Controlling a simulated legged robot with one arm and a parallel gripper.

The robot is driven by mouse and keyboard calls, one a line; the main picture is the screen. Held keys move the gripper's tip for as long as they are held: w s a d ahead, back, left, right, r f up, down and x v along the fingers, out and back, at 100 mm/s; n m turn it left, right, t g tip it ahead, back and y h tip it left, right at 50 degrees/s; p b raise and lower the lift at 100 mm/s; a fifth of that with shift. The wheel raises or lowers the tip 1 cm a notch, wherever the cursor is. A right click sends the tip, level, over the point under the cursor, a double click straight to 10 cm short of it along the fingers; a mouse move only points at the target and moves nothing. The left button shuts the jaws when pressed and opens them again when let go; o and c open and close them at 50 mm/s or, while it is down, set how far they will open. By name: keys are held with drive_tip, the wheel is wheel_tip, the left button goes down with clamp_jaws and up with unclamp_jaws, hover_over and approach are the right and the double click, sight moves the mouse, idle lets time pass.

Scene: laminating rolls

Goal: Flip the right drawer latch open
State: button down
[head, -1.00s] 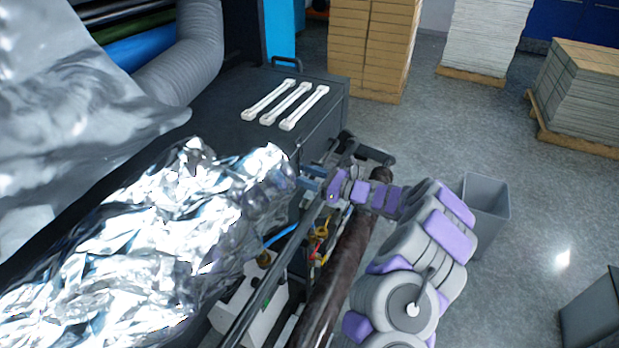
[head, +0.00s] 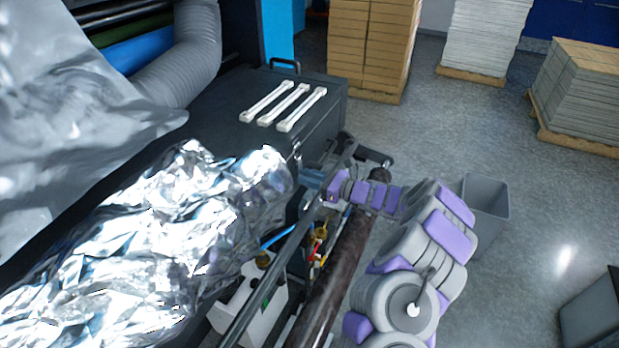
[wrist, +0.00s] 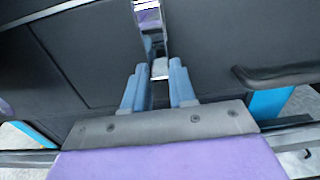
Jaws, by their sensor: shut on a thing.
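The latch (wrist: 160,66) is a narrow shiny metal strip on the dark cabinet front, at the top centre of the wrist view. In the head view only a small metal bit of the latch (head: 298,152) shows at the cabinet's near edge. My gripper (wrist: 158,80) has two blue fingers, one on each side of the latch's lower end, and is shut on it. In the head view my gripper (head: 311,180) is against the cabinet's near side, partly hidden by the foil and a machine rail. I cannot tell how far the latch is turned.
A dark cabinet (head: 225,127) carries several white bars (head: 285,106). Crumpled silver foil (head: 170,225) lies left of my gripper. A dark roller (head: 345,255) and rails run below my arm. A black handle (wrist: 285,75) is right of the latch. A grey bin (head: 487,205) stands right.

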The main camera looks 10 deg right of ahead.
drive_tip(key=shift+s+d+r+g+h+p, duration=0.15)
drive_tip(key=shift+d+r+g+h+p, duration=0.2)
drive_tip(key=shift+p, duration=0.7)
drive_tip(key=shift+s+d+r+g+h+p, duration=0.15)
drive_tip(key=shift+r+h+p, duration=0.25)
drive_tip(key=shift+p, duration=0.6)
wheel_tip(320, 180, up, 7)
drive_tip(key=d+g+h+p, duration=0.1)
drive_tip(key=g+h+p, duration=0.7)
drive_tip(key=p, duration=1.1)
drive_tip(key=shift+s+d+h, duration=0.15)
drive_tip(key=shift+s+h, duration=0.3)
drive_tip(key=shift+h, duration=1.2)
drive_tip(key=c, duration=0.9)
unclamp_jaws()
drive_tip(key=shift+w+f, duration=0.1)
drive_tip(key=shift+f, duration=0.05)
